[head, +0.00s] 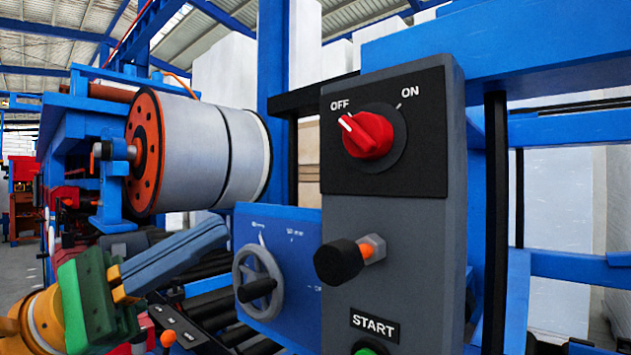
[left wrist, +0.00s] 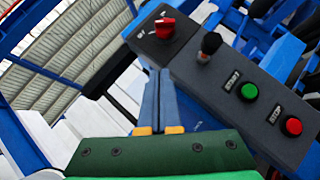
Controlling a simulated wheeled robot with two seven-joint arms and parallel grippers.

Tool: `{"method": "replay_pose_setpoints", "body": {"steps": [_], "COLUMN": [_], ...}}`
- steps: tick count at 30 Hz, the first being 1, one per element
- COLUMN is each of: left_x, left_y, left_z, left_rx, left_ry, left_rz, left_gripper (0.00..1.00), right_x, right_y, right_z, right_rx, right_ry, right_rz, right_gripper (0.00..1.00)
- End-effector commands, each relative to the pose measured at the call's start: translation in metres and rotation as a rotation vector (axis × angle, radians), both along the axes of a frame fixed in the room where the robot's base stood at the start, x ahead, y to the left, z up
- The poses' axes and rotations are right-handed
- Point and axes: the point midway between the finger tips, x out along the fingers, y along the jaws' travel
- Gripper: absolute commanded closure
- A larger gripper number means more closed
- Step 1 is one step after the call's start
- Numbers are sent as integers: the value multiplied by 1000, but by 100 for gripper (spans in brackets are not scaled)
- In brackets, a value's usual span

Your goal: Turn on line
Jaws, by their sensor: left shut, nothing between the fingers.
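A grey control panel (head: 400,235) stands in front of me. Its red rotary knob (head: 368,134) has a white mark pointing to OFF; ON is at the upper right. Below it a black-tipped lever (head: 338,261) sticks out, and a green START button (head: 369,349) is cut off at the picture's bottom. My left gripper (head: 222,232) is shut and empty, left of the panel and apart from the knob. In the left wrist view, the shut fingertips (left wrist: 159,72) point towards the panel, with the knob (left wrist: 165,27), lever (left wrist: 208,46), green button (left wrist: 249,91) and red button (left wrist: 292,126) beyond.
A blue box with a grey handwheel (head: 258,283) sits left of the panel, close to my left gripper. A large grey roll (head: 205,150) with an orange end disc is behind. Blue frame beams (head: 540,50) stand behind and to the right. The space before the knob is clear.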

Motion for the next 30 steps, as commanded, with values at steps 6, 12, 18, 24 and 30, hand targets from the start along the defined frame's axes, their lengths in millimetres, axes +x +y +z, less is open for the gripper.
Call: {"method": "replay_pose_setpoints", "body": {"steps": [6, 12, 18, 24, 30], "left_x": [1, 6, 18, 28, 16], "left_y": [0, -16, -52, -86, -101], "left_z": [1, 15, 40, 61, 78], "left_rx": [-2, -5, -6, -6, -5], "left_ry": [4, 6, 7, 5, 6], "left_rz": [-2, -6, -9, -8, -5], "left_gripper": [100, 100, 100, 100, 100], "right_x": [-2, -3, -2, -2, -2], "right_y": [0, 0, -1, -1, -1], "right_z": [1, 15, 40, 62, 77], "right_rx": [-1, -1, -1, -1, -1], "right_ry": [4, 5, 5, 5, 5], "right_rz": [0, 0, 1, 1, 1], "right_gripper": [50, 50, 50, 50, 50]}}
